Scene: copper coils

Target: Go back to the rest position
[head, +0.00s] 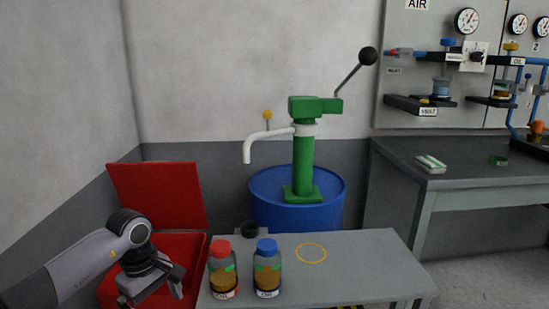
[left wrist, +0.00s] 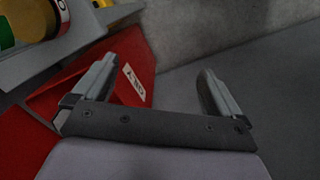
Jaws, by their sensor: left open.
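My left gripper (head: 165,294) is low at the left in the head view, in front of the red box and left of the small grey table. In the left wrist view its two fingers (left wrist: 152,88) are spread wide with nothing between them. A red box (head: 157,190) with its lid raised stands behind my left arm; its red surface and a white label also show in the left wrist view (left wrist: 137,90). My right gripper is not in view.
Two bottles, one red-capped (head: 222,270) and one blue-capped (head: 267,270), stand on the grey table (head: 360,265). A yellow ring mark is beside them. A blue drum (head: 262,205) with a green pump (head: 304,160) stands behind. A workbench (head: 470,175) is at right.

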